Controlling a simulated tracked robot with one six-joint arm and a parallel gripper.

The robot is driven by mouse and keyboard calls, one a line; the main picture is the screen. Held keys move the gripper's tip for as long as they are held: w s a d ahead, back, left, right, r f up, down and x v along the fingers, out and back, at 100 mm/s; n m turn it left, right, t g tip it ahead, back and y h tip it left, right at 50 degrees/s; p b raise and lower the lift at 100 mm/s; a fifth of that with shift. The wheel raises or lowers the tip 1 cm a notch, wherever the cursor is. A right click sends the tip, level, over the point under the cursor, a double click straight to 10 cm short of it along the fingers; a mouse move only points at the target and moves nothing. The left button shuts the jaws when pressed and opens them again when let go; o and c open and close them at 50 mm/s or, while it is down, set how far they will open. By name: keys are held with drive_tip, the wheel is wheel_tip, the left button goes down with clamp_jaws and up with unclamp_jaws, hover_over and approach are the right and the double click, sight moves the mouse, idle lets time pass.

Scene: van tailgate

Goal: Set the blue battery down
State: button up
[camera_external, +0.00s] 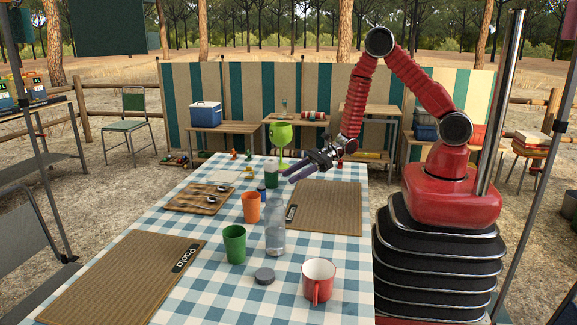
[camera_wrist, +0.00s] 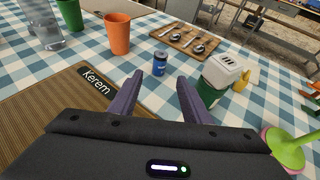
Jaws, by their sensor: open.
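The blue battery (camera_wrist: 160,64) stands upright on the checkered tablecloth in the wrist view, just beyond my fingertips. It also shows small in the external view (camera_external: 261,191), beside the orange cup. My gripper (camera_wrist: 160,84) is open, with its two purple fingers apart and nothing between them. In the external view my gripper (camera_external: 291,176) hangs above the table near its far right part, to the right of the battery. The battery appears apart from the fingers.
An orange cup (camera_wrist: 117,34), a cutlery board (camera_wrist: 186,39) and a green container with a white lid (camera_wrist: 220,78) stand around the battery. A "Kerem" placemat (camera_external: 335,205) lies nearby. A bottle (camera_external: 275,231), green cup (camera_external: 234,245) and red mug (camera_external: 319,279) stand nearer the front.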

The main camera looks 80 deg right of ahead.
drive_tip(key=shift+a, duration=0.1)
drive_tip(key=shift+a+r, duration=0.2)
drive_tip(key=shift+r, duration=0.2)
drive_tip(key=s+a+r+n+g+y, duration=0.2)
drive_tip(key=s+a+r+n+g, duration=0.1)
drive_tip(key=s+a+r+n, duration=0.4)
drive_tip(key=s+a+r+n+g+y, duration=0.2)
drive_tip(key=s+r+n+g, duration=0.15)
drive_tip(key=r+n, duration=0.35)
drive_tip(key=s+d+r+n+g+h, duration=0.1)
drive_tip(key=s+r+n, duration=0.2)
drive_tip(key=s, duration=0.2)
drive_tip(key=s+r+n+g+h, duration=0.1)
drive_tip(key=s+r+n+h, duration=0.15)
drive_tip(key=s, duration=0.35)
drive_tip(key=s+d+r+n+t+h, duration=0.1)
drive_tip(key=s+d+r+n+h, duration=0.2)
drive_tip(key=d, duration=0.4)
drive_tip(key=s+d+r+n+t+h, duration=0.2)
drive_tip(key=s+d+r+n+h, duration=0.2)
drive_tip(key=d, duration=0.4)
drive_tip(key=s+n+h, duration=0.1)
drive_tip(key=n, duration=0.1)
drive_tip(key=shift+s+d+n, duration=0.2)
drive_tip(key=shift+n, duration=0.15)
drive_tip(key=shift+r, duration=0.1)
